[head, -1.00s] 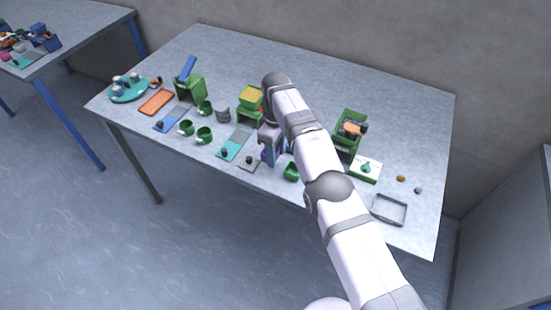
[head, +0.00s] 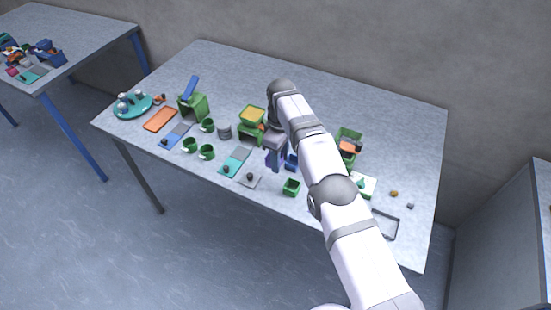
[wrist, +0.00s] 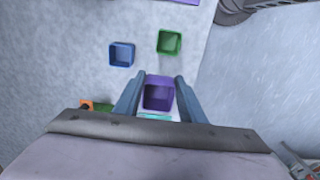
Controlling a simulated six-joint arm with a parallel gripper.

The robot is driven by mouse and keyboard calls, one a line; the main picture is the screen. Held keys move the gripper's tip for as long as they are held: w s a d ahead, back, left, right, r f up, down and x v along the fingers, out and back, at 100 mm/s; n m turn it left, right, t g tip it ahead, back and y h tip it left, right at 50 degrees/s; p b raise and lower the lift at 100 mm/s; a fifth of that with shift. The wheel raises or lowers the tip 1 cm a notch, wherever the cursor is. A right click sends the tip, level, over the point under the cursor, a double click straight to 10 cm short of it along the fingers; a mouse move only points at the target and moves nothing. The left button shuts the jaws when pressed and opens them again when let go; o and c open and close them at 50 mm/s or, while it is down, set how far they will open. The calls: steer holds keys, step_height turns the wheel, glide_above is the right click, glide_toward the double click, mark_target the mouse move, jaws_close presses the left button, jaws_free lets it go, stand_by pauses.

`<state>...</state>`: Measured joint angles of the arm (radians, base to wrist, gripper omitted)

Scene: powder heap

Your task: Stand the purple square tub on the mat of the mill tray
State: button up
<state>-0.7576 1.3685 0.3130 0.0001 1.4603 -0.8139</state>
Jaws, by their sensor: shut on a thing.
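My gripper (wrist: 159,97) is shut on the purple square tub (wrist: 158,93), whose open top faces the wrist camera between the two fingers. In the head view my gripper (head: 275,157) is over the middle front of the table, and the tub there is mostly hidden by the fingers. A teal strip (wrist: 155,117) shows just below the tub in the wrist view. A teal and grey tray (head: 235,161) lies to the left of my gripper in the head view. I cannot tell which tray is the mill tray.
A blue tub (wrist: 121,55) and a green tub (wrist: 169,42) stand near my gripper. A green stand with a yellow top (head: 252,117) is behind it. Green cups (head: 207,152) and a blue and grey tray (head: 174,136) are further left. The back of the table is clear.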

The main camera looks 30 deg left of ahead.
steer(key=w+d, duration=0.2)
steer(key=d, duration=0.7)
steer(key=w+d+f, duration=0.1)
steer(key=w+d, duration=0.2)
steer(key=d, duration=0.6)
steer(key=shift+f, duration=0.25)
steer(key=shift+f, duration=0.1)
steer(key=shift+f+b, duration=2.2)
steer(key=shift+f, duration=0.95)
steer(key=shift+f, duration=0.55)
steer(key=o, duration=1.1)
steer(key=shift+o, duration=0.7)
